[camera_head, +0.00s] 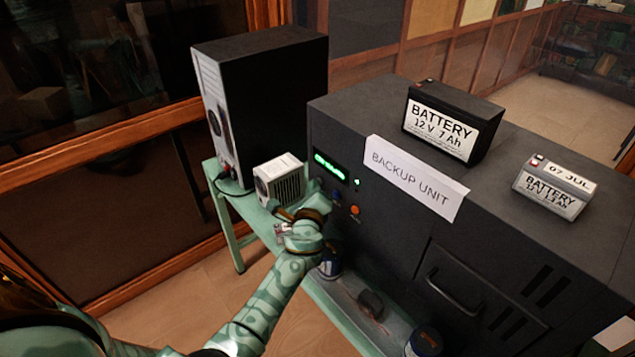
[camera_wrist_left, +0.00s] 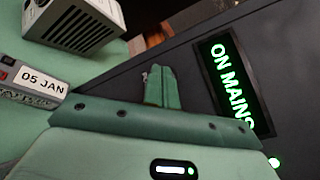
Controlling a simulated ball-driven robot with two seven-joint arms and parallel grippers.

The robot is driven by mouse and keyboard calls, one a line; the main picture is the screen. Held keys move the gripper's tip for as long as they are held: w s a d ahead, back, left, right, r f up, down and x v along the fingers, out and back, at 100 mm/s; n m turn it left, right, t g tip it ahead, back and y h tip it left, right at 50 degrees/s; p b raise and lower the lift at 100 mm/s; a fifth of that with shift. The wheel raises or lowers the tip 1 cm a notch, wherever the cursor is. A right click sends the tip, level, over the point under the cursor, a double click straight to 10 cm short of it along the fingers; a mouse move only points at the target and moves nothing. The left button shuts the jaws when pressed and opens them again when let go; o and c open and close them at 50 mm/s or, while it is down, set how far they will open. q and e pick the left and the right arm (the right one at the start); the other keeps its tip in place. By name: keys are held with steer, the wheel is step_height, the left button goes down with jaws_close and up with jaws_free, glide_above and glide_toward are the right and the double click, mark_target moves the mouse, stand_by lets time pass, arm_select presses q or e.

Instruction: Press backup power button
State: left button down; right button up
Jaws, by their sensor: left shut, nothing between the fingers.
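The dark backup unit (camera_head: 400,225) carries a label reading "BACKUP UNIT". Its front has a lit green display (camera_head: 329,166), which reads "ON MAINS" in the left wrist view (camera_wrist_left: 232,80). My left gripper (camera_head: 312,222) is just in front of the unit's left end, below and left of the buttons. Its fingers (camera_wrist_left: 160,88) are shut and empty in the left wrist view. No button shows in that view, and contact cannot be told.
A black-and-white tower (camera_head: 265,95) and small vented box (camera_head: 280,180) stand left on a green bench (camera_head: 240,215). Two batteries (camera_head: 452,122) (camera_head: 554,188) sit on the unit. Another battery marked "05 JAN" (camera_wrist_left: 40,82) shows in the wrist view. Small items lie along the front ledge.

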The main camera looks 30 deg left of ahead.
arm_select(q)
steer(key=shift+s, duration=0.1)
steer(key=shift+s+a, duration=0.2)
steer(key=shift+s, duration=0.2)
steer(key=s, duration=0.1)
steer(key=s+a+p, duration=0.1)
steer(key=s, duration=0.1)
steer(key=s+a, duration=0.1)
steer(key=s, duration=0.1)
steer(key=shift+s+a+p, duration=0.15)
steer(key=shift+s+p, duration=0.1)
steer(key=shift+p, duration=0.1)
